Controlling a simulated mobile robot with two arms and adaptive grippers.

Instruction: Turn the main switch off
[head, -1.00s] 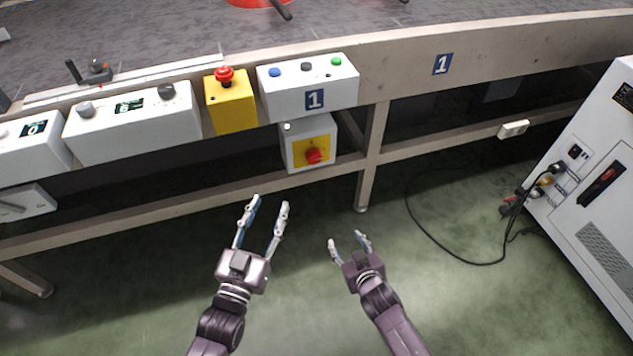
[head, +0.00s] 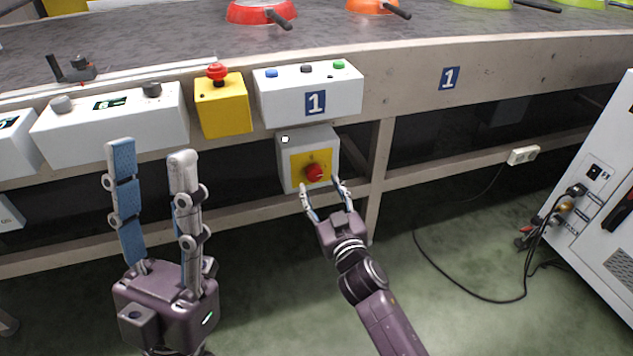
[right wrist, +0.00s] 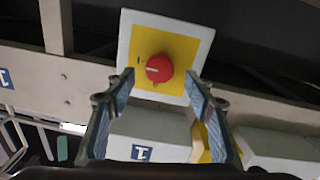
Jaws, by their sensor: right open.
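The main switch is a red rotary knob (head: 314,172) on a yellow plate (head: 298,171) on a white-grey box (head: 291,148) under the conveyor edge. In the right wrist view the red knob (right wrist: 159,68) sits ahead, between and beyond the fingertips, with a small white mark on its left side. My right gripper (head: 322,186) is open, its fingers on either side of the knob's lower part in the head view. I cannot tell whether they touch it. My left gripper (head: 152,150) is open and empty, raised in front of the control boxes at left.
Above the switch is a white button box (head: 335,92) with blue, black and green buttons. A yellow emergency-stop box (head: 224,112) is beside it. Pans (head: 257,12) lie on the conveyor. A white cabinet (head: 610,150) with cables stands at right.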

